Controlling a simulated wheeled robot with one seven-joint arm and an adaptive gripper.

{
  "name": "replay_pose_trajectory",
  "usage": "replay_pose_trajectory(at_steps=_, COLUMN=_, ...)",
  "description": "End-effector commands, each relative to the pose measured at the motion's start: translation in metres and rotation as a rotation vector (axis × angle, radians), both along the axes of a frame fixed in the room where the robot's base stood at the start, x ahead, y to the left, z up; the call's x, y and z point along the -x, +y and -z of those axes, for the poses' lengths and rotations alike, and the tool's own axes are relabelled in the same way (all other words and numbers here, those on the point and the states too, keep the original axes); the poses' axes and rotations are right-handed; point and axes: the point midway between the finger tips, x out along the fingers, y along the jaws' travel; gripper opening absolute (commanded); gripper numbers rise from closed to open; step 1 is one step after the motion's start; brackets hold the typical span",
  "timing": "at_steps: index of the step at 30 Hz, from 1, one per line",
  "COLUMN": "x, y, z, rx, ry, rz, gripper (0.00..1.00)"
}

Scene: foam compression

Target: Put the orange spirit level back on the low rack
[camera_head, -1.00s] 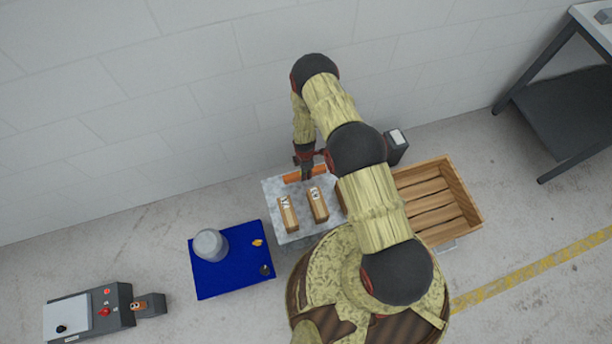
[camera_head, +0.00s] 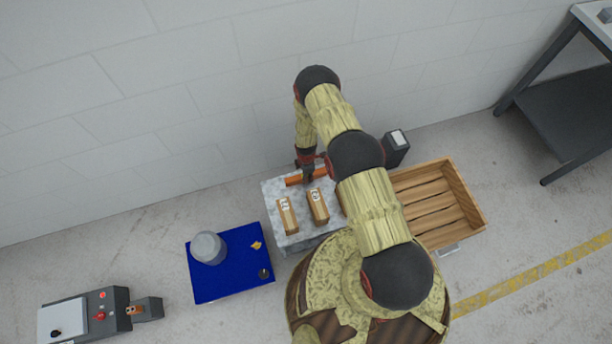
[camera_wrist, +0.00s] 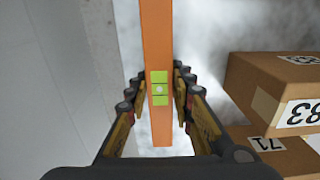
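The orange spirit level (camera_head: 306,176) lies over the wall-side edge area of the grey slab-like surface, partly hidden by my gripper (camera_head: 306,172). In the wrist view the level (camera_wrist: 157,40) runs lengthwise from the top edge, with a green vial (camera_wrist: 159,88) near its lower end. My gripper (camera_wrist: 160,85) has one finger on each side of the level, very near the vial. I cannot tell whether the fingers press on it or leave thin gaps, nor whether the level rests on the surface. I cannot make out which thing is the low rack.
Two cardboard boxes stand on the grey surface (camera_head: 272,193), just right of my gripper in the wrist view (camera_wrist: 275,90). A wooden crate (camera_head: 468,195) is at right, with a dark device (camera_head: 396,148) behind it. The wall is close behind.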

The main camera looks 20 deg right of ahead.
Motion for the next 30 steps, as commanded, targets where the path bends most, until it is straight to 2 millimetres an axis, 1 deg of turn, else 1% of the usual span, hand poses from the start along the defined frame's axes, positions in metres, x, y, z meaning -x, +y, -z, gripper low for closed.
replay_pose_trajectory(at_steps=1, x=0.000, y=0.000, z=0.000, rx=0.000, ry=0.000, rz=0.000, gripper=0.27)
replay_pose_trajectory(at_steps=8, x=0.000, y=0.000, z=-0.001, rx=0.000, ry=0.000, rz=0.000, gripper=0.40)
replay_pose_trajectory(at_steps=16, x=0.000, y=0.000, z=-0.001, rx=0.000, ry=0.000, rz=0.000, gripper=0.40)
replay_pose_trajectory(at_steps=20, x=0.000, y=0.000, z=-0.006, rx=0.000, ry=0.000, rz=0.000, gripper=0.40)
replay_pose_trajectory(at_steps=23, x=-0.001, y=0.000, z=-0.021, rx=0.000, ry=-0.001, rz=0.000, gripper=0.40)
replay_pose_trajectory(at_steps=30, x=-0.002, y=0.000, z=-0.072, rx=0.000, ry=-0.003, rz=0.000, gripper=0.40)
